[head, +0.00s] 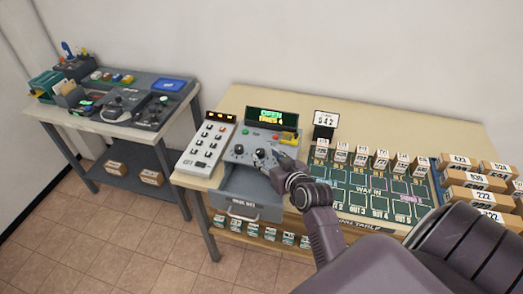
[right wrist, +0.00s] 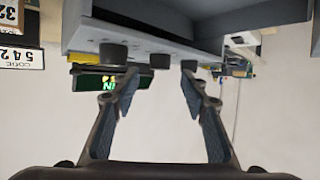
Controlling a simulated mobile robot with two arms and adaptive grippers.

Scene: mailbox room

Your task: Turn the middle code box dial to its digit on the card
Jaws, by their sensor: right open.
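The code box (head: 234,157) is a grey unit on the wooden table, with a row of dark dials on its front. The middle dial (right wrist: 160,61) shows in the right wrist view between the other two dials. My right gripper (head: 267,159) is open at the dials; in the right wrist view its fingertips (right wrist: 160,80) lie either side of the middle dial, and contact cannot be told. The card (head: 326,119) stands behind the table's green mat and seems to read 542. The dial's pointer is not readable. My left gripper is not in view.
A lit green display (head: 271,118) stands behind the dials. A white button panel (head: 207,143) is left of the box, and a grey drawer (head: 245,203) is below it. Small labelled boxes (head: 361,156) line the mat. A second table (head: 115,125) stands at left.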

